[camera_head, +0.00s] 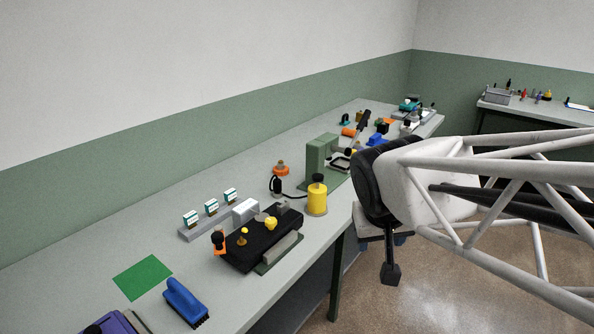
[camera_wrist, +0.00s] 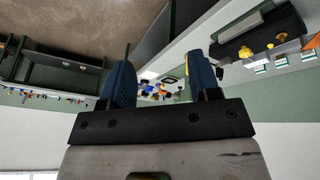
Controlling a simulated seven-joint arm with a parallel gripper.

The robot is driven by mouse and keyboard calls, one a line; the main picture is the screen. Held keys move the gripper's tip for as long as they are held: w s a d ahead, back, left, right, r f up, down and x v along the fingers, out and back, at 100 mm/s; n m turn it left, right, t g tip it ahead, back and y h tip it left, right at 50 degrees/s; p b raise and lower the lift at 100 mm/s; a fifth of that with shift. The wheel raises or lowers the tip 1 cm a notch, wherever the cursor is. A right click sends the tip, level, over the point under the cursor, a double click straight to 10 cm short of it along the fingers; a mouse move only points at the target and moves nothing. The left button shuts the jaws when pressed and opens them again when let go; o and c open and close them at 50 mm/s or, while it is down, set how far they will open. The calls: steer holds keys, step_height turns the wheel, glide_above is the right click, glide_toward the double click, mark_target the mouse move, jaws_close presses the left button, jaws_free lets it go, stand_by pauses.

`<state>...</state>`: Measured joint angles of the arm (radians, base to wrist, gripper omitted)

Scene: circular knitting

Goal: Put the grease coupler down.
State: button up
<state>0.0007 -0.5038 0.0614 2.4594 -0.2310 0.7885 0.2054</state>
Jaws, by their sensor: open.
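My gripper (camera_wrist: 162,78) shows in the wrist view as two blue fingers standing well apart on a dark bar. Nothing is held between them. In the head view my arm reaches in from the right, at the bench's front edge, and hides the fingertips. I cannot surely tell which thing is the grease coupler. A black curved hose end (camera_head: 276,186) beside an orange-topped part (camera_head: 281,169) stands on the bench (camera_head: 90,240), left of a green press-like stand (camera_head: 322,155). A yellow can (camera_head: 317,197) with a black top stands in front of that stand.
A black machine base (camera_head: 262,240) with yellow knobs sits mid-bench, also at upper right in the wrist view (camera_wrist: 262,35). Behind it are small boxes on a grey strip (camera_head: 205,222). A green mat (camera_head: 142,277) and blue brush (camera_head: 185,302) lie nearer. Small items crowd the far end.

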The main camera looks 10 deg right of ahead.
steer(key=s+a+f+g+y, duration=0.1)
steer(key=s+a+y, duration=0.1)
steer(key=s, duration=0.6)
steer(key=shift+s+a+f+n, duration=0.25)
steer(key=shift+f+n, duration=0.05)
steer(key=shift+f, duration=0.1)
stand_by(0.7)
